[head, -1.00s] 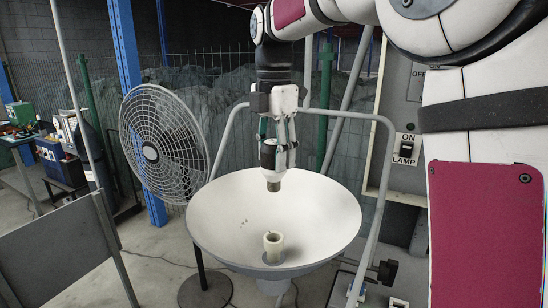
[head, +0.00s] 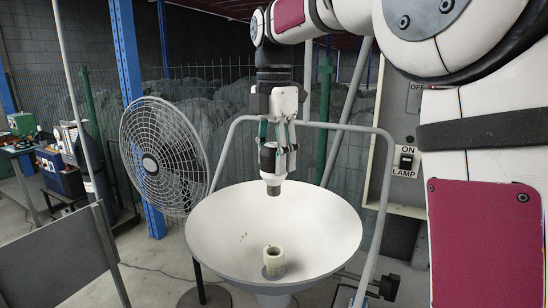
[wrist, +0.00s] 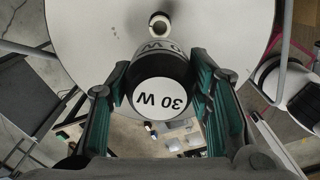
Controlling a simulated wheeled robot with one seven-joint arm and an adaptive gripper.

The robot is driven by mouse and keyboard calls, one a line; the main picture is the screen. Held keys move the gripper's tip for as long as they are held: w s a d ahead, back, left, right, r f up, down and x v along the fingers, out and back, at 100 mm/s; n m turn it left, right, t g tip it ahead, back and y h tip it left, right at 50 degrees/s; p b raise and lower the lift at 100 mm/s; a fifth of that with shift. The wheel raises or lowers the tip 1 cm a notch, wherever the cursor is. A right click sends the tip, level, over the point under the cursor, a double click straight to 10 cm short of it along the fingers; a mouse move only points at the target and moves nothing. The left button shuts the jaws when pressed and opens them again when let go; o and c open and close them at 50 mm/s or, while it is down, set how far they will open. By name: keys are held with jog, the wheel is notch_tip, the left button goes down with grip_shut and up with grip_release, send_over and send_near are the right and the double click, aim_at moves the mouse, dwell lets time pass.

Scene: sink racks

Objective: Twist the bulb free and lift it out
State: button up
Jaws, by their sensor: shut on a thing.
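The pale socket (head: 273,262) stands empty at the bottom of the bowl, apart from the bulb. The socket also shows in the wrist view (wrist: 159,23), beyond the bulb.
A grey tubular frame (head: 372,225) arches around the bowl. A caged fan (head: 162,155) stands at left, and a grey panel (head: 62,262) is at front left. A lamp switch box (head: 405,160) is behind at right.

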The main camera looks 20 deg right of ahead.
jog(key=shift+r+b, duration=0.35)
jog(key=shift+r, duration=4.55)
